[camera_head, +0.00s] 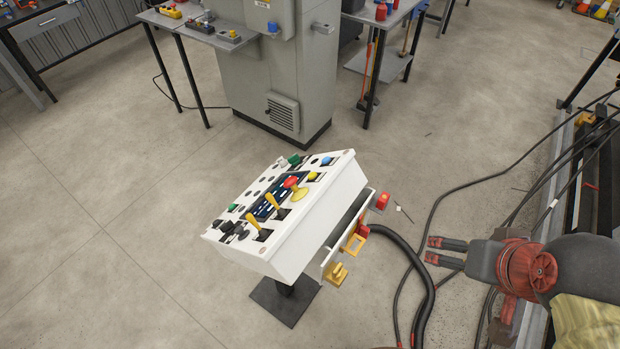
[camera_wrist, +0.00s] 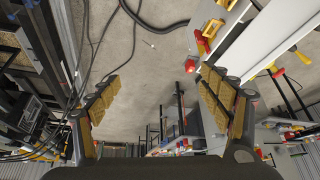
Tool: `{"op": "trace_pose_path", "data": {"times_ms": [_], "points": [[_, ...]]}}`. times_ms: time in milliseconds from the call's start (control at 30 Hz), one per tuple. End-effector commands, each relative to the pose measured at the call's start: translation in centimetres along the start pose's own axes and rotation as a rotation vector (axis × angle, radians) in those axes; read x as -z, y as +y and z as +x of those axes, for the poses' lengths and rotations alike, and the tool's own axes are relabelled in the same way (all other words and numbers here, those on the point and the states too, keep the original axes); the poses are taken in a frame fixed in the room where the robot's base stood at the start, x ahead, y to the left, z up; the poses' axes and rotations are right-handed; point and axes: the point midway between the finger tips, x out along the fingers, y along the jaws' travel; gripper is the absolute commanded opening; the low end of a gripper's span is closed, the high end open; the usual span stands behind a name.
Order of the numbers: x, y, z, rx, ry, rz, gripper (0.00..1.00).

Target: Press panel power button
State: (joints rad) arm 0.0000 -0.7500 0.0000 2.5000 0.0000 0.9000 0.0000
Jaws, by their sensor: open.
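A white control panel (camera_head: 318,225) stands tilted on a post in the middle of the head view. Its top carries a red mushroom button (camera_head: 291,181), a green button (camera_head: 294,160), a blue button (camera_head: 327,160), a yellow button (camera_head: 313,175) and yellow levers (camera_head: 254,222). I cannot tell which is the power button. My gripper (camera_head: 427,250) is to the right of the panel, apart from it, fingers pointing toward it. In the wrist view my gripper (camera_wrist: 160,90) is open and empty, with the panel (camera_wrist: 258,45) at upper right.
Yellow brackets (camera_head: 337,275) and a red part (camera_head: 382,200) jut from the panel's right side. A thick black hose (camera_head: 425,295) and cables lie on the floor between panel and gripper. A grey cabinet (camera_head: 255,85) stands behind. The floor at left is clear.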

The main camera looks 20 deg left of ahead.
Motion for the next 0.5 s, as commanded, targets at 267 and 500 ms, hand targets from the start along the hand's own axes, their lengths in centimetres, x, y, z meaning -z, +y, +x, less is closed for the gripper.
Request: {"op": "trace_pose_path", "data": {"times_ms": [267, 500], "points": [[0.0, 0.0, 0.0, 0.0, 0.0, 0.0, 0.79], [0.0, 0.0, 0.0, 0.0, 0.0, 0.0, 0.76]]}}
